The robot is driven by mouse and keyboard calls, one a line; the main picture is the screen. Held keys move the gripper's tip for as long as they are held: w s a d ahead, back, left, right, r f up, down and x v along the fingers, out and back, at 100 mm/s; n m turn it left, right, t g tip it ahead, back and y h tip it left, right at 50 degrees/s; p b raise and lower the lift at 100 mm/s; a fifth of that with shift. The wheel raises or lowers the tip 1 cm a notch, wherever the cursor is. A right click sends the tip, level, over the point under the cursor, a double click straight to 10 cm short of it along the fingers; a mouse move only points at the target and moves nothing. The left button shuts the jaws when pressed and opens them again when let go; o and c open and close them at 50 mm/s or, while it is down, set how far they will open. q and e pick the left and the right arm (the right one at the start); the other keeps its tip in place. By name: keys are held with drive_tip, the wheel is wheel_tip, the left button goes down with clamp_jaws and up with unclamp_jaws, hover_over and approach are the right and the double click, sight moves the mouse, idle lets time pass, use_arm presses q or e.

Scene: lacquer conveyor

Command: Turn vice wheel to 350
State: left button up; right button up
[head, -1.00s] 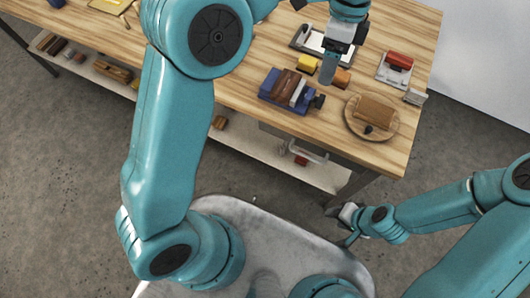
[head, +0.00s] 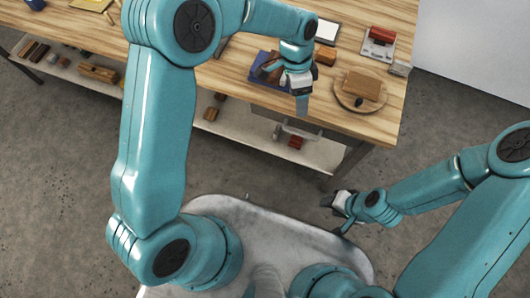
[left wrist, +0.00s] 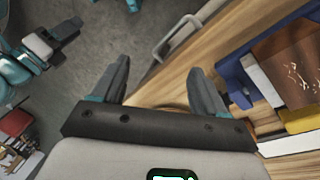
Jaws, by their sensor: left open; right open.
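The blue vice (head: 257,79) stands near the bench's front edge, partly covered by my left arm in the head view. The left wrist view shows its blue body (left wrist: 233,84) and the brown block (left wrist: 290,68) in it at the right. I cannot make out the vice wheel now; it seems hidden by my left gripper. My left gripper (head: 302,100) points down beside the vice's right front. In the left wrist view its two fingers (left wrist: 160,82) are apart with nothing between them. My right gripper (head: 332,202) is open and empty, low in front of the bench.
A round wooden board (head: 345,101) with a brown block stands right of the vice. A tray with a red block (head: 382,35) is behind it. The lower shelf (head: 235,118) holds several blocks.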

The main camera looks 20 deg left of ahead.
use_arm(q)
drive_tip(key=s+a+f+n+t+h, duration=0.1)
drive_tip(key=s+f+n, duration=0.4)
drive_tip(key=s+f, duration=0.2)
drive_tip(key=s+a+f+n+b, duration=0.1)
drive_tip(key=s+f+n, duration=0.4)
drive_tip(key=f, duration=0.5)
drive_tip(key=shift+s+a+n+t+h, duration=0.4)
drive_tip(key=shift+s+a, duration=0.35)
drive_tip(key=shift+s, duration=0.4)
drive_tip(key=shift+f, duration=0.15)
